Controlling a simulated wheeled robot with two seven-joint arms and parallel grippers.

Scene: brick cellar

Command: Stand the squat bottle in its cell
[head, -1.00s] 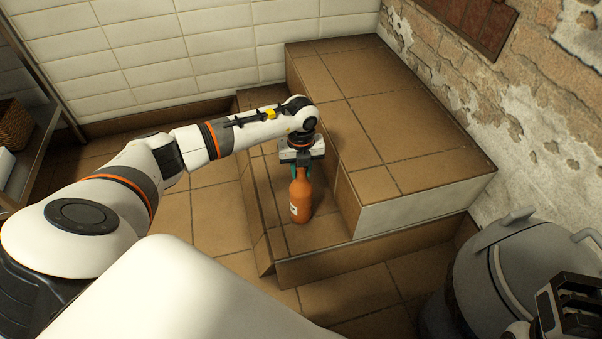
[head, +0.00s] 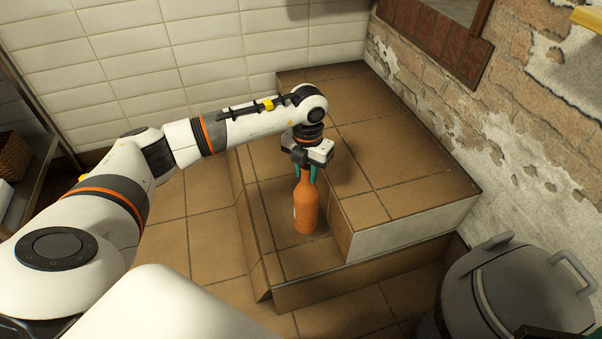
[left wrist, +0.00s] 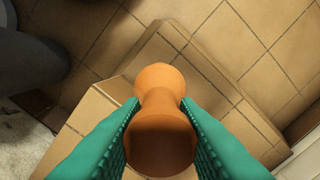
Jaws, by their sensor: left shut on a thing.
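An orange bottle (head: 306,212) hangs upright below my left gripper (head: 306,173), over the low tiled step. I cannot tell whether its base touches the step. No cell or divided container shows. Only a dark sliver, perhaps of my right gripper, shows at the bottom right corner of the head view.
A higher tiled block (head: 400,150) rises right beside the bottle. A grey lidded bin (head: 515,290) stands at the lower right. A shelf unit with a wicker basket (head: 14,155) is at the far left. The tiled floor (head: 210,240) left of the step is clear.

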